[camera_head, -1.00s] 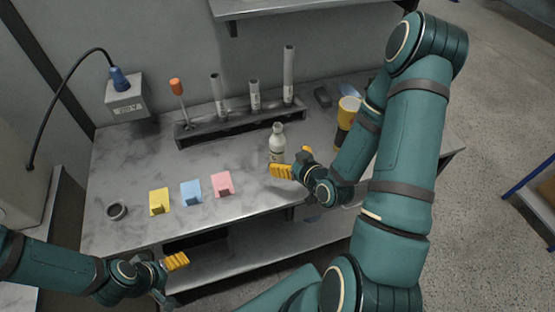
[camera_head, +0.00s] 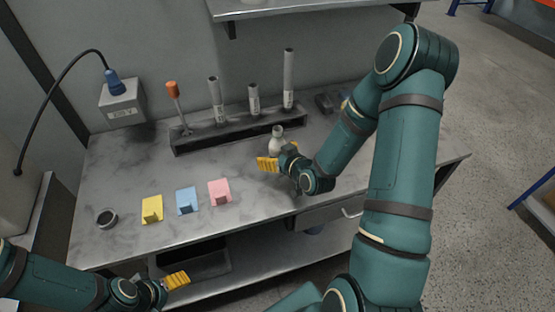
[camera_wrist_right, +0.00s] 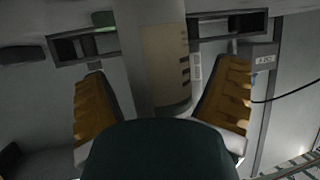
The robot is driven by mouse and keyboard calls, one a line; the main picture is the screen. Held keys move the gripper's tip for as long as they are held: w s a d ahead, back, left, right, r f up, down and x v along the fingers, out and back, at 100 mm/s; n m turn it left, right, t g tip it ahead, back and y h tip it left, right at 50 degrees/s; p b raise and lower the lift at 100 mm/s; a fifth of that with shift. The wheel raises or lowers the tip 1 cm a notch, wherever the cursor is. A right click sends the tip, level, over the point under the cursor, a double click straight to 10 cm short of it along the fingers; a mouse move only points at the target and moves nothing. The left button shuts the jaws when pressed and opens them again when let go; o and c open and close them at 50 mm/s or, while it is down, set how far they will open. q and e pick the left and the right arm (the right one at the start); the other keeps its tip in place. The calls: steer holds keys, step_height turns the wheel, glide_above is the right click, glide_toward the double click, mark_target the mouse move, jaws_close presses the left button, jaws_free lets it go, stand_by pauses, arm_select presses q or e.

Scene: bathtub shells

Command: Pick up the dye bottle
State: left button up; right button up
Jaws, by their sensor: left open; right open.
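The dye bottle (camera_head: 277,138) is a pale bottle standing upright on the grey bench, its lower part hidden by my right gripper. My right gripper (camera_head: 280,156) is open, with its yellow fingers on either side of the bottle. In the right wrist view the pale bottle (camera_wrist_right: 158,55), with a tan marked strip, stands between the two spread fingers of that gripper (camera_wrist_right: 160,100), with gaps on both sides. My left gripper (camera_head: 174,281) is open and empty, low in front of the bench edge, away from the bottle.
A dark rack (camera_head: 238,131) with several tubes and an orange-handled tool (camera_head: 173,93) stands behind the bottle. Yellow (camera_head: 152,207), blue (camera_head: 187,200) and pink (camera_head: 219,191) pieces and a small round dish (camera_head: 106,219) lie to the left.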

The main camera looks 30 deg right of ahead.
steer(key=shift+w+f, duration=0.25)
steer(key=shift+w, duration=0.3)
jaws_close()
